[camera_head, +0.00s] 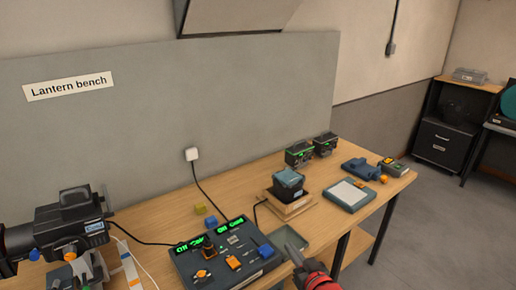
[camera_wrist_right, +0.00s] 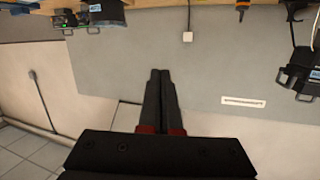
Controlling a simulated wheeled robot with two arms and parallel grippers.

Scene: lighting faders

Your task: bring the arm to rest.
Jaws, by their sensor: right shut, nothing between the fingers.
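My right gripper (camera_head: 293,252) shows at the bottom of the head view, with dark fingers and red parts behind them. It is just right of the dark fader console (camera_head: 188,268), above the front of the bench, and looks empty. In the right wrist view its two fingers (camera_wrist_right: 159,74) lie together, pointing at the grey wall panel. The console has two green lit displays and orange and blue knobs. Whether the gripper touches the grey tray (camera_head: 292,240) behind it cannot be told. I do not make out my left gripper.
The wooden bench (camera_head: 155,222) holds a black lantern-like device (camera_head: 75,215) at left and a boxy device (camera_head: 288,182) on a wooden block. Two small black units (camera_head: 299,153) stand behind. A grey flat-topped device (camera_head: 350,194) lies at right. Floor right of the bench is clear.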

